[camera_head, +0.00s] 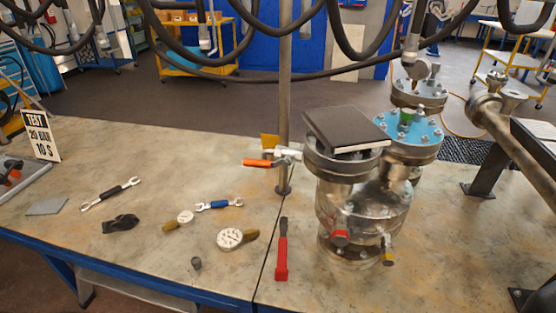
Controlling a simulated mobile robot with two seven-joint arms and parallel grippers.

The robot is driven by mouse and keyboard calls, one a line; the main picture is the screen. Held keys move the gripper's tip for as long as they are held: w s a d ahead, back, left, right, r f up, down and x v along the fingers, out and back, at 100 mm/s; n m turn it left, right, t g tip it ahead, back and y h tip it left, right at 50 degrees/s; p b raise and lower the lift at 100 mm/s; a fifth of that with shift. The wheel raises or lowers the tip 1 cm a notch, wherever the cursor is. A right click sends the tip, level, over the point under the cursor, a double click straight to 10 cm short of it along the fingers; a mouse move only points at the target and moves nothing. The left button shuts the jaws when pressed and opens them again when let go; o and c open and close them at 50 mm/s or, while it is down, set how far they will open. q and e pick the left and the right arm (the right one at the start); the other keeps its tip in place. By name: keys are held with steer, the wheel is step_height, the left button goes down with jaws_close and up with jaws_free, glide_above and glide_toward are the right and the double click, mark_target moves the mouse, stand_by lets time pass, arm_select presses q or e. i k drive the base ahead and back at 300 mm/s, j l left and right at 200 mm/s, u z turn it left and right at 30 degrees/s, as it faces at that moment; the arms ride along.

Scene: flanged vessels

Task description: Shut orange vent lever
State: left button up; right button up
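The orange vent lever (257,162) is on a small silver valve (287,154) at the left side of the flanged vessel's top (322,165). The lever points left, roughly level, away from the vessel, and looks in line with the valve body. A small yellow piece (270,142) stands just above it. The steel vessel (352,210) stands upright on the bench, with a dark flat block (345,127) lying on its near flange. Neither of my grippers is in view.
A vertical steel post (285,90) stands close behind the lever. A red-handled tool (282,250), two gauges (230,238) (185,216), wrenches (112,193) (219,204) and a black item (120,223) lie on the bench (90,250). Black hoses (250,77) hang across the top.

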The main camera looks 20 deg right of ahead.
mark_target(254, 162)
steer(key=i+j+z, duration=0.1)
steer(key=i+j, duration=0.15)
steer(key=i+j+z, duration=0.1)
steer(key=i+j, duration=0.15)
steer(key=j, duration=0.15)
steer(key=i+j+z, duration=0.2)
steer(key=i+j, duration=0.2)
steer(key=j, duration=0.3)
steer(key=i+j+z, duration=0.1)
steer(key=j, duration=0.25)
steer(key=i, duration=0.1)
